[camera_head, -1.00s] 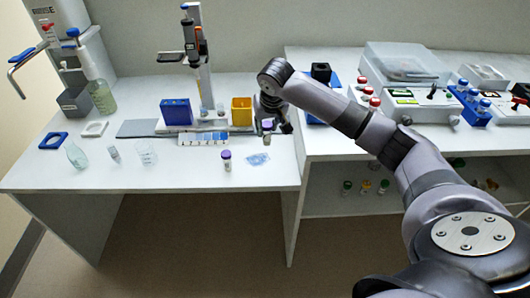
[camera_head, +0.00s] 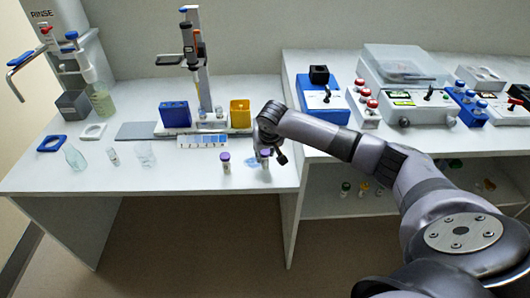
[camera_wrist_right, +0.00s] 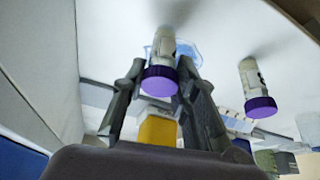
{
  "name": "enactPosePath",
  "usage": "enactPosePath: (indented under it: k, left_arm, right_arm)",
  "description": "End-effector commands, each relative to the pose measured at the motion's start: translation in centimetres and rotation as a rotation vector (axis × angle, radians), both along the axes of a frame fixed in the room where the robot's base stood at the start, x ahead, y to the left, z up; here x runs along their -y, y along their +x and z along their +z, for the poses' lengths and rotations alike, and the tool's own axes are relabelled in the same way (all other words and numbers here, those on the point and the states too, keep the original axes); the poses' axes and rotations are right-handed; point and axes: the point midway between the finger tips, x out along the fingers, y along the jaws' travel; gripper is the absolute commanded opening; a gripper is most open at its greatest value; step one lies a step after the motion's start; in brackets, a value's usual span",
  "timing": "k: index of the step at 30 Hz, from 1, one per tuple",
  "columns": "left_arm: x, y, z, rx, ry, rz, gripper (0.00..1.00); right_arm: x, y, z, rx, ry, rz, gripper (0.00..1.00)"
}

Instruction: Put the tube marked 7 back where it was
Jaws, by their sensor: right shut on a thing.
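My right gripper (camera_head: 266,156) is shut on a purple-capped tube (camera_head: 265,160) over the front right of the left table. In the right wrist view this held tube (camera_wrist_right: 160,70) is between the two fingers, cap toward the camera. A second purple-capped tube (camera_head: 226,164) stands upright just left of it; it also shows at the right of the wrist view (camera_wrist_right: 254,85). I cannot read the number on either tube. Whether the held tube touches the table is unclear. A pale blue patch (camera_head: 251,162) lies beside and partly behind the held tube. My left gripper is not in view.
A blue box (camera_head: 174,114) and a yellow box (camera_head: 240,114) stand behind, with a blue-and-white strip (camera_head: 203,142) in front. Glassware, including a beaker (camera_head: 146,154), is at left. A blue device (camera_head: 322,100) stands on the higher right bench. The table's front strip is clear.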

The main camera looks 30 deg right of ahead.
Motion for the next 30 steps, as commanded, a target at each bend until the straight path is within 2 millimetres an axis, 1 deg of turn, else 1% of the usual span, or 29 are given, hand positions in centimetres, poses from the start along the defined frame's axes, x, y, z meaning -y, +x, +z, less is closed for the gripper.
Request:
enactPosePath:
  k: [2, 3, 12, 20, 23, 26, 30]
  left_arm:
    - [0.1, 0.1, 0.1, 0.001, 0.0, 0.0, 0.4]
    - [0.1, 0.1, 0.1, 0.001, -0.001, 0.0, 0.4]
    - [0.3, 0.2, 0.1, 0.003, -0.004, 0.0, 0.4]
    - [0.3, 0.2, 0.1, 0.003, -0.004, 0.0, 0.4]
    - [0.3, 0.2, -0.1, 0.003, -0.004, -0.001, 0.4]
    - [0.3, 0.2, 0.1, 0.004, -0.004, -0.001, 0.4]
    - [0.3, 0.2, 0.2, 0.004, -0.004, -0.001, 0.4]
  right_arm:
    - [0.0, 0.0, -0.2, -0.001, 0.0, 0.0, 0.01]
    - [0.0, 0.0, -0.3, 0.0, 0.0, 0.0, 0.27]
    - [0.0, 0.0, -0.3, 0.0, 0.0, 0.0, 0.47]
    - [0.0, 0.0, -0.2, 0.0, 0.0, 0.0, 0.47]
    - [0.0, 0.0, 0.2, 0.001, 0.0, 0.0, 0.47]
    - [-0.2, -0.4, 1.3, 0.002, 0.001, 0.001, 0.47]
    - [-0.5, -1.4, 4.0, 0.003, 0.0, 0.003, 0.47]
